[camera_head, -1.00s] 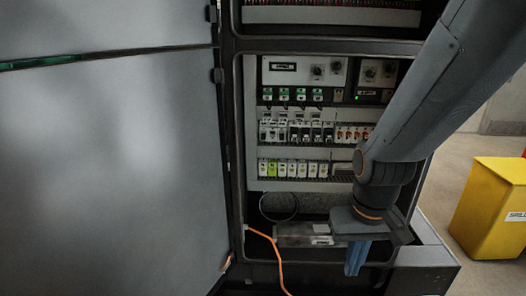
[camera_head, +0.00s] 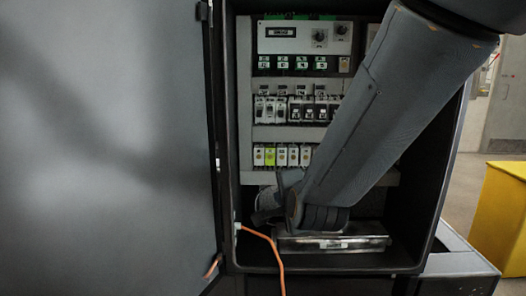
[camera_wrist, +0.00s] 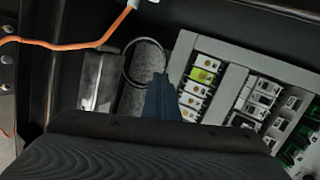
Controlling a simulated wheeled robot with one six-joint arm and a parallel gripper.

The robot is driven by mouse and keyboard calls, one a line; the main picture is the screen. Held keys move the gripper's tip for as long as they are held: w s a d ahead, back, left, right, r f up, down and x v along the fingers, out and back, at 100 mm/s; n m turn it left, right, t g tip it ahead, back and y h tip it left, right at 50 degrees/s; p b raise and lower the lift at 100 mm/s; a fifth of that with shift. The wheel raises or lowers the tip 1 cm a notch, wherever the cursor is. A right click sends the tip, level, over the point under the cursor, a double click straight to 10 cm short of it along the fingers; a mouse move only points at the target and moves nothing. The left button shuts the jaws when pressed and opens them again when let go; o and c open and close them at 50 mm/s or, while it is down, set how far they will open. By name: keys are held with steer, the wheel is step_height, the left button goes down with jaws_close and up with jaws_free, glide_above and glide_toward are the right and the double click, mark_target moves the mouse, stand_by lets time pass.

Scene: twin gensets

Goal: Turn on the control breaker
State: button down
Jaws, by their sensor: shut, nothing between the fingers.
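The open cabinet holds a row of black-and-white breakers (camera_head: 290,109) in the middle and a lower row of small white modules (camera_head: 282,155) with one yellow-green module (camera_head: 270,156). Which breaker is the control breaker cannot be told, as labels are too small. In the head view my arm covers the right part of the rows.
A large grey door (camera_head: 105,150) stands open at left. An orange cable (camera_head: 272,248) hangs at the cabinet's lower left. A black ring (camera_wrist: 143,62) lies beside my fingers. A metal box (camera_head: 334,241) sits on the cabinet floor. A yellow box (camera_head: 500,212) stands at right.

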steer(key=w+a+m+t+b, duration=0.45)
steer(key=m+b, duration=0.25)
steer(key=b, duration=0.2)
steer(key=s+m+t+h+b, duration=0.1)
steer(key=m+t+b, duration=0.1)
steer(key=m+b, duration=0.2)
steer(key=s+r+m+t+h+b, duration=0.1)
steer(key=s+m+t+b, duration=0.1)
steer(key=m+b, duration=0.3)
steer(key=s+a+r+m+t+h+b, duration=0.1)
steer(key=m+t+b, duration=0.3)
steer(key=m+b, duration=0.1)
steer(key=shift+s+m+t+h, duration=0.25)
steer(key=shift+s+m+h, duration=0.1)
steer(key=shift+m+h, duration=0.05)
steer(key=shift+a, duration=0.1)
